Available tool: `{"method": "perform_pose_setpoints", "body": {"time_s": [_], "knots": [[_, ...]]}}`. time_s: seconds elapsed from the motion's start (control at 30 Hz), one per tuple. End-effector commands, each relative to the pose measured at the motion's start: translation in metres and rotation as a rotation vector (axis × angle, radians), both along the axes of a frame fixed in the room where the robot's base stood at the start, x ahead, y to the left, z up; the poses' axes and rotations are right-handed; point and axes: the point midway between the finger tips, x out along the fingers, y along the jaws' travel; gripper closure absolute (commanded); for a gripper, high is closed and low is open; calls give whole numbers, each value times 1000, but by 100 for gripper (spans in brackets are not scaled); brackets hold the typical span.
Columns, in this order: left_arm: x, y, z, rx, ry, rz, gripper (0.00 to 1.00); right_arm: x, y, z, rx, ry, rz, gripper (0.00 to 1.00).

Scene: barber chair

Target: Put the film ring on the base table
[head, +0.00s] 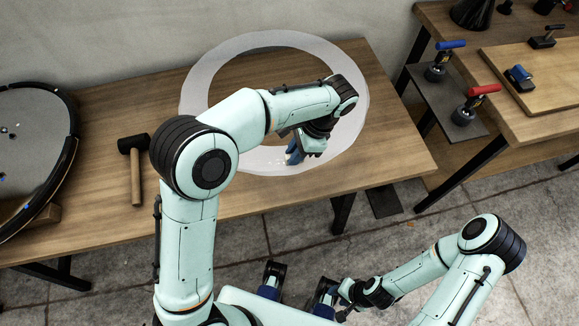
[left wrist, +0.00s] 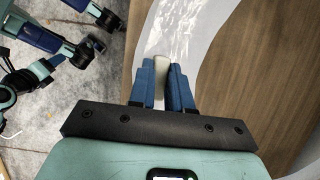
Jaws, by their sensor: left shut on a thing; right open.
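The film ring (head: 205,68) is a large, translucent whitish ring in the head view, over the wooden base table (head: 400,150). Its far rim shows past the table's back edge. I cannot tell whether it touches the tabletop. My left gripper (head: 294,153) is at the ring's near side, shut on a pale piece of it. In the left wrist view, the blue fingers (left wrist: 165,82) close around this pale piece, with the clear film (left wrist: 180,30) beyond. My right gripper (head: 298,284) is open and empty, low in front of the table. My left arm hides part of the ring.
A black-headed mallet (head: 136,165) lies left of the ring. A large round dark-rimmed frame (head: 68,150) stands at the far left. The base table's right end is bare.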

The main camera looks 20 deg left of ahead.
Motion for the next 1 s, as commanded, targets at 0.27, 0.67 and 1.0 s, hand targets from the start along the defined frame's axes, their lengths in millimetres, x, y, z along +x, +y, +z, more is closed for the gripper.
{"method": "perform_pose_setpoints", "body": {"time_s": [0.27, 0.67, 1.0], "knots": [[0, 0, -63, 0, 2, 2, 100, -3, 0, -9, 0, 3, 0, 57], [0, 0, -104, 1, 3, 3, 100, -1, 0, -13, -1, -2, -2, 57], [0, 0, -115, -1, -1, 4, 100, -1, 0, -13, -1, -4, -2, 57]]}}
